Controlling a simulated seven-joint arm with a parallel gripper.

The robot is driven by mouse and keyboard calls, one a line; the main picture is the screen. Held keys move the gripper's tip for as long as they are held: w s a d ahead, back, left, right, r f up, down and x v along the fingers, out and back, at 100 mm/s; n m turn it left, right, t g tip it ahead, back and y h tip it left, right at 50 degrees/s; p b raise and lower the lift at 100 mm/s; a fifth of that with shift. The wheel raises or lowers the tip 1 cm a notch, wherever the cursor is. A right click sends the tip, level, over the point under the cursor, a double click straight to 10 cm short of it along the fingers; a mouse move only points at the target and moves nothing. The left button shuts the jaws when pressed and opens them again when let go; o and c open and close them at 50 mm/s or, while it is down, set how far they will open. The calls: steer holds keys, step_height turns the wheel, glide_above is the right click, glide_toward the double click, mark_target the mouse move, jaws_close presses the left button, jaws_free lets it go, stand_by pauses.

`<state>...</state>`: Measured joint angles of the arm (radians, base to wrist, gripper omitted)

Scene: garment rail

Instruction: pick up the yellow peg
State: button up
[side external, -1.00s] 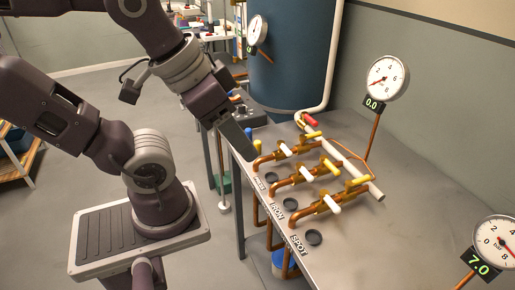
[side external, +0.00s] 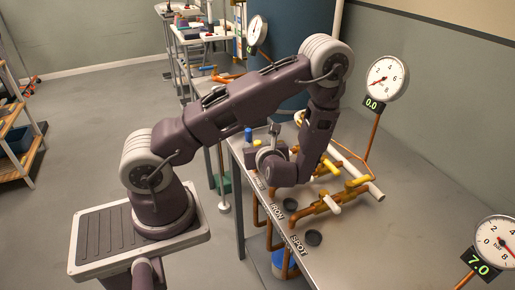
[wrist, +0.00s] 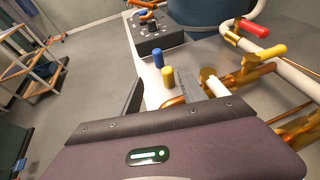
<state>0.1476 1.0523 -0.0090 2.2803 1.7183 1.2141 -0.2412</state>
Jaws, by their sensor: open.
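The yellow peg (wrist: 168,78) stands upright on the grey bench in the wrist view, just in front of a blue peg (wrist: 158,58). My gripper (wrist: 160,77) is open and empty. The yellow peg shows between its two fingers, nearer the right finger, and seems to lie beyond the fingertips; the gap is hard to judge. The blue peg shows in that view too (side external: 248,134).
Copper pipes with yellow-handled valves (side external: 357,181) run along the bench (side external: 370,240), close right of the fingers. A dark control box (wrist: 157,40) stands behind the pegs. A blue tank (side external: 290,60) stands behind.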

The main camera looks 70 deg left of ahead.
mark_target(258, 144)
steer(key=shift+m+t, duration=0.3)
steer(key=shift+m, duration=0.1)
steer(key=w+a+f, duration=0.1)
steer(key=a, duration=0.1)
steer(key=a+f, duration=0.2)
steer(key=w+a+f, duration=0.1)
steer(key=a, duration=0.1)
steer(key=shift+w+f, duration=0.2)
steer(key=shift+w, duration=0.15)
jaws_close()
